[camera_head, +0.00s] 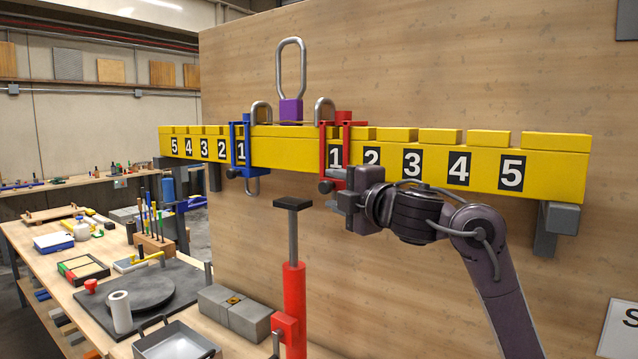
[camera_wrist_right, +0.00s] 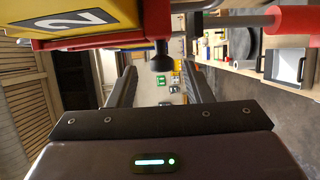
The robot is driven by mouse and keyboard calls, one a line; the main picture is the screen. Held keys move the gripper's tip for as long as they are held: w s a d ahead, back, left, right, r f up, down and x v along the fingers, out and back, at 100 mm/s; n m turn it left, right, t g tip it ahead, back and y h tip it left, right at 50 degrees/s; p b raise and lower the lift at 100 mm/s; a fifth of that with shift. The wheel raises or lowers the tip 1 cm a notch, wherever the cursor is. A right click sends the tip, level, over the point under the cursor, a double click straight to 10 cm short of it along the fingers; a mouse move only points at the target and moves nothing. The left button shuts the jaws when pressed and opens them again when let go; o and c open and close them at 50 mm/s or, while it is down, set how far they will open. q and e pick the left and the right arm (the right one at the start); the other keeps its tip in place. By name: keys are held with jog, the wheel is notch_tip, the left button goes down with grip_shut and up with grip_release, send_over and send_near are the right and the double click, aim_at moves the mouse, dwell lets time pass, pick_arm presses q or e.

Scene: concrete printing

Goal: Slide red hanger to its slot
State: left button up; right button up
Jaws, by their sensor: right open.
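The red hanger (camera_head: 324,150) hangs on the yellow numbered beam (camera_head: 290,154), beside the right-hand number 1 label. I cannot tell whether anything touches. My left gripper is not in view.
A blue hanger (camera_head: 238,152) hangs by the left-hand number 1. A purple block (camera_head: 290,109) with a metal loop sits on the beam's middle. A red post (camera_head: 294,300) with a black top stands below. A cluttered workbench (camera_head: 60,262) is at the left.

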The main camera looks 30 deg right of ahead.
aim_at(320, 186)
jog(key=w+p, duration=0.1)
jog(key=w, duration=0.3)
jog(key=shift+w+p, duration=0.3)
jog(key=shift+w, duration=0.1)
jog(key=shift+w+f, duration=0.1)
jog(key=shift+w, duration=0.4)
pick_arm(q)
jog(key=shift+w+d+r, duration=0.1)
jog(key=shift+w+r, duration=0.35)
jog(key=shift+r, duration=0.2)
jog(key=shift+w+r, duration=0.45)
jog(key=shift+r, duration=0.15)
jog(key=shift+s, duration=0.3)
pick_arm(e)
grip_shut()
